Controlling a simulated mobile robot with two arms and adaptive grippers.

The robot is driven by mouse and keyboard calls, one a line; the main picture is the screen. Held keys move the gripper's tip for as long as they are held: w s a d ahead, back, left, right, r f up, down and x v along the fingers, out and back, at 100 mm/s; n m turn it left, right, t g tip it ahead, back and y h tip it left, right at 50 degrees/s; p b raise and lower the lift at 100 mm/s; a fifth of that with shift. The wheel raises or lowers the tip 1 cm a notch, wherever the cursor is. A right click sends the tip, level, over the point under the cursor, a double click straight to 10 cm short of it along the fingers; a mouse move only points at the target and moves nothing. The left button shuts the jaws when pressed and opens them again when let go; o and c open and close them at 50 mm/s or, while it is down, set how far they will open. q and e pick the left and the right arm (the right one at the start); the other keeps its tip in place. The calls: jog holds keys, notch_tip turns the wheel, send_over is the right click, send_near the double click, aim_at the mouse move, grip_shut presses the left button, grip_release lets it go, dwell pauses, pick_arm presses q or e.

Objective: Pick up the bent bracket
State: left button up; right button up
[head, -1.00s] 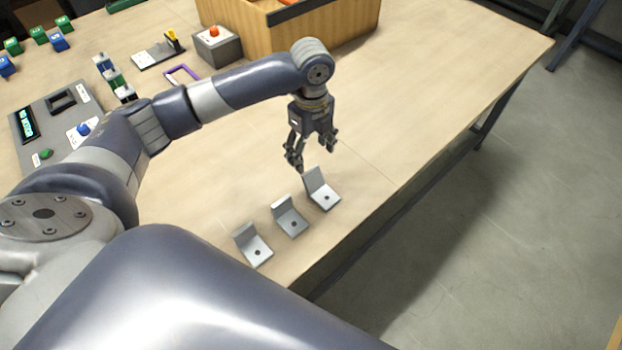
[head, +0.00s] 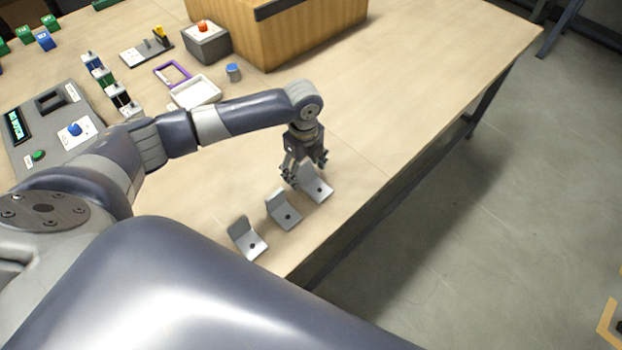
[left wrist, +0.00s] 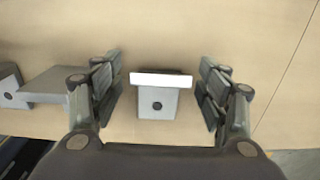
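Three grey L-shaped metal brackets, each with a hole, stand in a row near the table's front edge: a near one (head: 247,240), a middle one (head: 284,212) and a far one (head: 318,188). I cannot tell surely which is the bent one. My left gripper (head: 305,172) points down at the far bracket, partly covering its raised plate. In the left wrist view, this bracket (left wrist: 158,102) lies between the open fingers of the gripper (left wrist: 160,88), with gaps on both sides. Another bracket (left wrist: 55,84) shows at left, outside the fingers. My right gripper is not in view.
A wooden box (head: 290,35), a grey button box (head: 207,42), a white tray (head: 195,92), a purple frame (head: 172,74) and a control panel (head: 50,125) stand farther back. The table (head: 420,100) is clear to the right, before its edge.

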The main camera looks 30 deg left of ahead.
aim_at(305, 169)
pick_arm(q)
jog(key=c, duration=1.2)
jog(key=shift+o, duration=0.2)
notch_tip(305, 169, up, 10)
jog(key=s+d+r+n, duration=0.3)
jog(key=s+n, duration=0.3)
jog(key=n, duration=0.5)
jog(key=s+d+r+n, duration=0.3)
jog(key=s+r+n, duration=0.2)
jog(key=n, duration=0.5)
jog(key=shift+s+r+n+b, duration=0.35)
jog(key=shift+s+n+b, duration=0.05)
jog(key=shift+s, duration=0.4)
